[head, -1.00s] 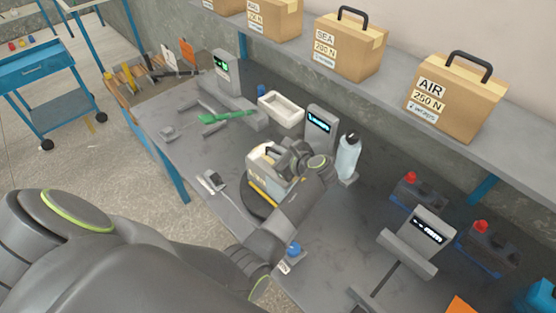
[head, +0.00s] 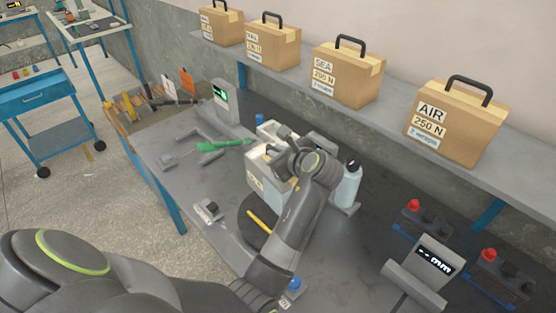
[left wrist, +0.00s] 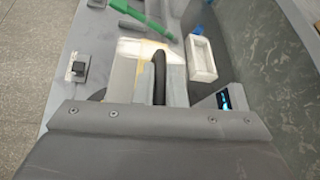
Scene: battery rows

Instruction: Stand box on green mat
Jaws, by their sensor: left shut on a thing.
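My left gripper (head: 278,150) is shut on the black handle of a small pale box. The box (head: 258,178) hangs below the gripper, seemingly upright, above a dark round plate (head: 258,228). My gripper hides part of its top. In the left wrist view the box (left wrist: 128,72) shows its pale top with a tan strip, and the dark handle (left wrist: 159,76) stands up from it. A narrow green piece (head: 222,146) lies on the bench beyond the box; I cannot tell whether it is the mat. My right gripper is not in view.
A white tray (left wrist: 202,58) is close beyond the box. A bottle (head: 347,185) stands right of my gripper. A display stand (head: 220,97) is at the back. A small grey device (head: 208,211) lies near the left bench edge. Larger cartons (head: 347,73) line the shelf.

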